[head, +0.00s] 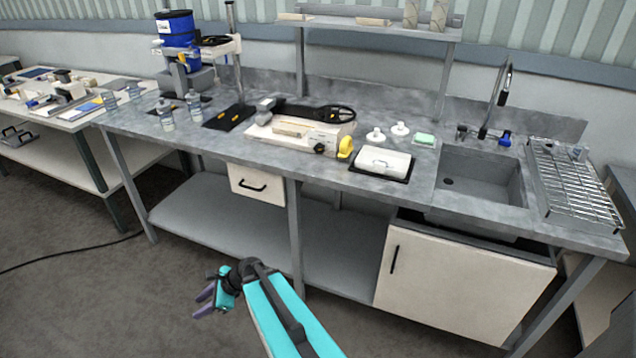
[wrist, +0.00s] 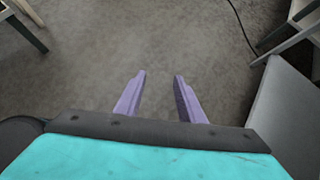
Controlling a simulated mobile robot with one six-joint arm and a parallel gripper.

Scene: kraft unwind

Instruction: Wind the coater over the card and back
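The coater (head: 262,133) is a cream bench machine on the grey worktop, near its middle. It has a black hand wheel (head: 340,114) on top at the back right, a black knob and a yellow part (head: 345,149) at its front right. I cannot clearly make out the card; a pale flat piece (head: 290,128) shows on the machine's top. My gripper (head: 202,299) is in front of the bench, low over the floor and well away from the coater. In the wrist view its two purple fingers (wrist: 158,95) stand apart with only floor between them.
The worktop (head: 415,185) also holds a black-edged tray with a white block (head: 384,160), white knobbed pieces, a green sponge (head: 425,139), bottles (head: 166,115) and a blue-topped stand (head: 175,28). A sink (head: 480,175) and rack are at right. Floor in front is clear except a cable.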

